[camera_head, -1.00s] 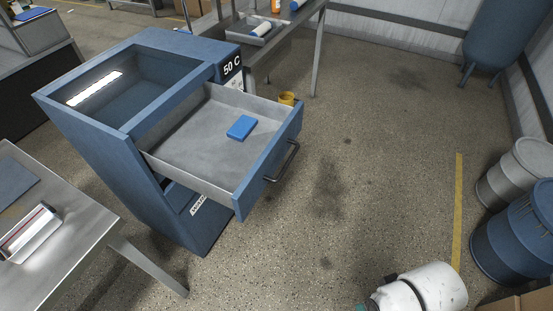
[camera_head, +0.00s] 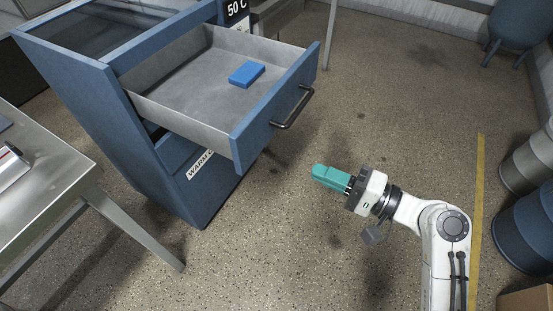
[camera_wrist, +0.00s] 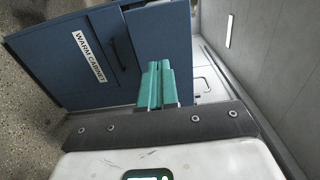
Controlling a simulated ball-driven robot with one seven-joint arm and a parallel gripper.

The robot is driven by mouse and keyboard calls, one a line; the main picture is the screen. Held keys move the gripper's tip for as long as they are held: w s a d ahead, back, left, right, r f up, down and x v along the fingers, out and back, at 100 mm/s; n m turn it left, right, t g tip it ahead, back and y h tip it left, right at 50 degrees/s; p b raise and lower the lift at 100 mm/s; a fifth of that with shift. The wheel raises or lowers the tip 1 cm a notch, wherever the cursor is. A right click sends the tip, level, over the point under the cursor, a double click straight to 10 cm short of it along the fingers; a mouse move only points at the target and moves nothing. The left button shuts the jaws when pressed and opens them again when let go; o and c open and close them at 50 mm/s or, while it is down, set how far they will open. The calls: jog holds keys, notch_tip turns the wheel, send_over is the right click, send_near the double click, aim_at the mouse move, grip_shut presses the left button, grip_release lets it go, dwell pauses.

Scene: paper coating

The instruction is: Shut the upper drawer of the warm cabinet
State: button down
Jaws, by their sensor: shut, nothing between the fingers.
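The warm cabinet (camera_head: 165,170) is a blue cabinet at the left of the head view, with a glass top. Its upper drawer (camera_head: 250,135) is pulled far out and has a dark bar handle (camera_head: 293,108) on its blue front. A blue block (camera_head: 247,73) lies on the drawer's grey floor. My gripper (camera_head: 316,172), with teal fingers, is shut and empty, in front of the drawer and to the lower right of the handle, apart from it. In the wrist view the teal fingers (camera_wrist: 156,72) point toward the cabinet's blue front, beside the labelled panel (camera_wrist: 75,62).
A metal table (camera_head: 60,175) stands at the left, close to the cabinet. Drums (camera_head: 525,225) and a cardboard box (camera_head: 525,299) stand at the right. A blue tank (camera_head: 520,25) is at the back right. The floor between the drawer and the drums is open.

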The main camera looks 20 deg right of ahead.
aim_at(252, 144)
jog(key=p+x, duration=0.1)
jog(key=x, duration=1.3)
